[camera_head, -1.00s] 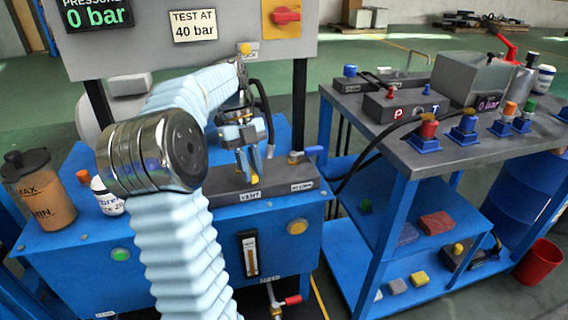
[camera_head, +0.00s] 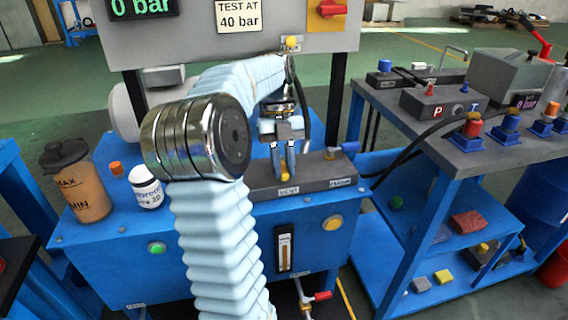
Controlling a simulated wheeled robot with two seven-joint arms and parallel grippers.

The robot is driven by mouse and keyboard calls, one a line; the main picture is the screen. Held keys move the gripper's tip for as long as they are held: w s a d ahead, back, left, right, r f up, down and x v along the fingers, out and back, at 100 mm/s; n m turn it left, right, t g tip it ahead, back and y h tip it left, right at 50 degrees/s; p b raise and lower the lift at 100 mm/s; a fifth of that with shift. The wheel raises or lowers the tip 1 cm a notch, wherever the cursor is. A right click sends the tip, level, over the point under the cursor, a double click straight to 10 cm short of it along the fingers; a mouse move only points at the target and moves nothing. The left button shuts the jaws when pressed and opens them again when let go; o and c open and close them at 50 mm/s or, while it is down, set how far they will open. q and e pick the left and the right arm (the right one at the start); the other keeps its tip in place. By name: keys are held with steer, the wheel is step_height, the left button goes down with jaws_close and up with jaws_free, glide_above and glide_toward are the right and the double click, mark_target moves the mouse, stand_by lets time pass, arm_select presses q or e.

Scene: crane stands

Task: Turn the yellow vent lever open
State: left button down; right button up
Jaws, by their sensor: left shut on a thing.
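My left gripper (camera_head: 283,176) reaches down over the dark valve block (camera_head: 318,179) on the blue bench, right above the "VENT" label (camera_head: 288,190). Its fingers are closed around the yellow vent lever (camera_head: 284,178). Only a small yellow patch shows between the fingertips, so the lever's angle is hard to tell. The gauge panel's pressure display (camera_head: 142,7) reads 0 bar. My right gripper is not in view.
An oil jug (camera_head: 80,185) and a white bottle (camera_head: 146,188) stand on the bench's left side. A black hose (camera_head: 304,105) hangs close behind the gripper. A grey-topped trolley (camera_head: 455,150) with couplings stands on the right.

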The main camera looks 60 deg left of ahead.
arm_select(q)
steer(key=c, duration=1)
jaws_free()
steer(key=shift+r, duration=0.1)
